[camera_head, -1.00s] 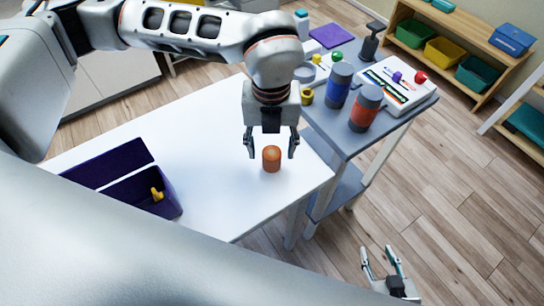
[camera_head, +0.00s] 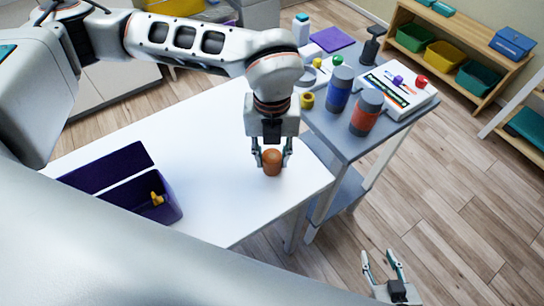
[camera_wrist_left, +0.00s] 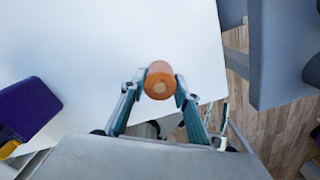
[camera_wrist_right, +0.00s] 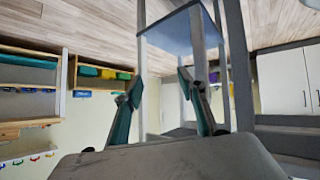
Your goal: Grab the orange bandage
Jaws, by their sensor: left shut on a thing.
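The orange bandage (camera_head: 272,163) is a short upright roll near the right end of the white table (camera_head: 215,206). My left gripper (camera_head: 272,160) points down over it and is shut on it, one finger on each side. In the left wrist view the bandage (camera_wrist_left: 159,82) sits between the two fingertips, its round end facing the camera. My right gripper (camera_head: 385,262) hangs over the floor at the lower right, away from the table. Its fingers stand apart with nothing between them, as the right wrist view (camera_wrist_right: 165,90) also shows.
A purple box (camera_head: 118,212) with a yellow item inside stands on the table's left. A grey side table (camera_head: 352,146) adjoins at right, with a blue bottle (camera_head: 339,90), a red-orange bottle (camera_head: 366,112) and a white case (camera_head: 412,92). A shelf (camera_head: 488,48) with bins stands behind.

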